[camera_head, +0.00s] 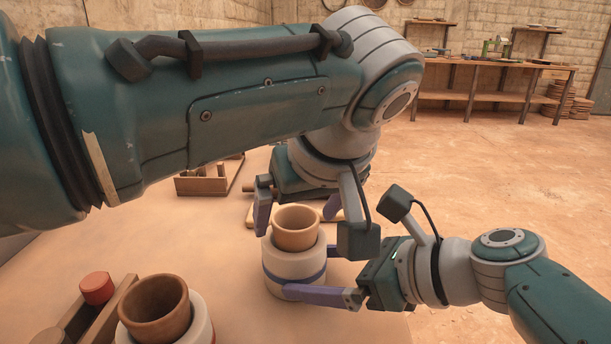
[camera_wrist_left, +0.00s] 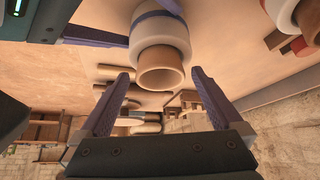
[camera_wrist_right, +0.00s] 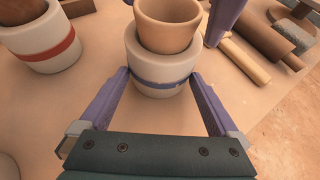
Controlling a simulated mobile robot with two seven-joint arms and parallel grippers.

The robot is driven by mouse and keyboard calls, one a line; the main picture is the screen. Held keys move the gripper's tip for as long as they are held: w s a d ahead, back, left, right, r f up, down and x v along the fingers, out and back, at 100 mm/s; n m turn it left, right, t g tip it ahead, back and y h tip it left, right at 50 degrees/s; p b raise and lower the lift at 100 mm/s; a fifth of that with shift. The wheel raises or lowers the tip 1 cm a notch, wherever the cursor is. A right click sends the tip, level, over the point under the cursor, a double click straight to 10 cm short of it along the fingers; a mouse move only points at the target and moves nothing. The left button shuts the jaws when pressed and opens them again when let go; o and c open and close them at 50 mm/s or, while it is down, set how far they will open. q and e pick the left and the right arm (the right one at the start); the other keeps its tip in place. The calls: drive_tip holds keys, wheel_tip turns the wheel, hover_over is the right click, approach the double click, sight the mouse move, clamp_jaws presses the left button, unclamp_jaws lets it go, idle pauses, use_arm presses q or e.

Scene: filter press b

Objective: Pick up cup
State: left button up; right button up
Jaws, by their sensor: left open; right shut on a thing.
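A tan clay cup (camera_head: 297,228) sits upright in a white round holder (camera_head: 291,265) with a blue band, near the middle of the table. My right gripper (camera_wrist_right: 163,82) is shut on the white holder from the side, one finger on each side of it near the blue band. My left gripper (camera_wrist_left: 161,73) is above the cup, with its open fingers on either side of the cup. In its wrist view the cup (camera_wrist_left: 161,76) shows between the fingertips with gaps at both sides. The left arm hides part of the far table in the head view.
A second clay cup (camera_head: 154,306) stands in another white holder (camera_head: 201,324) at the near left; its red band shows in the right wrist view (camera_wrist_right: 45,48). A wooden rack (camera_head: 100,320) with a red-topped piece (camera_head: 96,287) is beside it. A wooden tray (camera_head: 205,184) lies farther back.

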use_arm(q)
drive_tip(key=shift+c, duration=0.2)
drive_tip(key=c, duration=1.3)
drive_tip(key=shift+o, duration=0.2)
wheel_tip(320, 180, up, 10)
use_arm(e)
drive_tip(key=o, duration=0.5)
drive_tip(key=shift+o, duration=0.2)
